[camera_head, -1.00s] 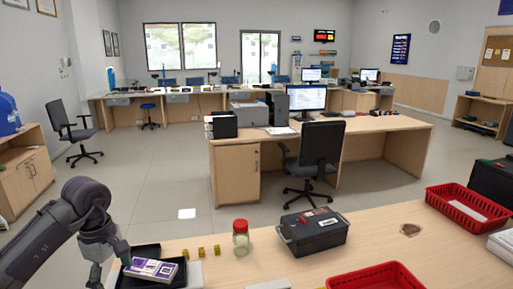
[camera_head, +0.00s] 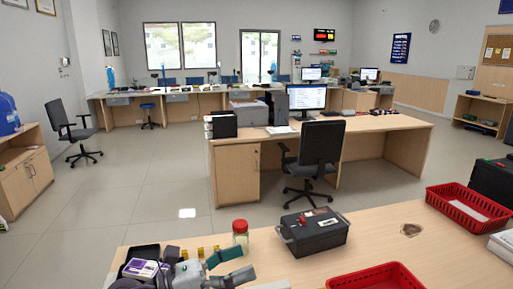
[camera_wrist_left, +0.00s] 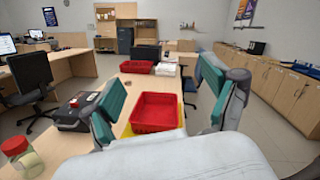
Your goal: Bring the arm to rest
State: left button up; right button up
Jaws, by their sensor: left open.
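My left gripper (camera_head: 240,267) is at the bottom of the head view, low over the front of the counter. Its teal fingers are apart and point to the right. In the left wrist view the fingers of the left gripper (camera_wrist_left: 165,103) stand wide apart with nothing between them. The counter (camera_head: 390,240) shows bare wood to the right of the gripper. My right gripper is not in view.
A black tray (camera_head: 133,283) with a purple-and-white bundle (camera_head: 146,269) lies left of the gripper. A red-lidded jar (camera_head: 240,238) and black cash box (camera_head: 314,231) stand behind it. Red baskets (camera_head: 376,278) (camera_head: 468,204) are to the right.

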pick_arm(q)
jog(key=w+a+f+n+t+y, duration=0.1)
jog(key=a+n+t+y, duration=0.55)
jog(key=n, duration=0.65)
jog(key=w+a+f+n+t+y, duration=0.1)
jog(key=w+a+n+t+y, duration=0.1)
jog(key=a+n+t+y, duration=0.8)
jog(key=s+f+n+g+y, duration=0.2)
jog(key=s+f+n+g, duration=0.2)
jog(key=f+n+g, duration=0.6)
jog(key=s+f+n+g, duration=0.55)
jog(key=s+f, duration=0.25)
jog(key=s, duration=0.4)
jog(key=s+f+n+g, duration=0.4)
jog(key=s+f+n, duration=0.2)
jog(key=s+f, duration=0.45)
notch_tip(320, 180, down, 23)
jog(key=s+g, duration=0.2)
jog(key=s+a+f, duration=0.2)
jog(key=s+f, duration=0.6)
jog(key=s+a+f, duration=0.2)
jog(key=s+f, duration=0.6)
jog(key=f, duration=0.1)
jog(key=shift+s+f+m+g, duration=0.25)
jog(key=shift+s+m+g, duration=0.1)
jog(key=shift+g, duration=0.05)
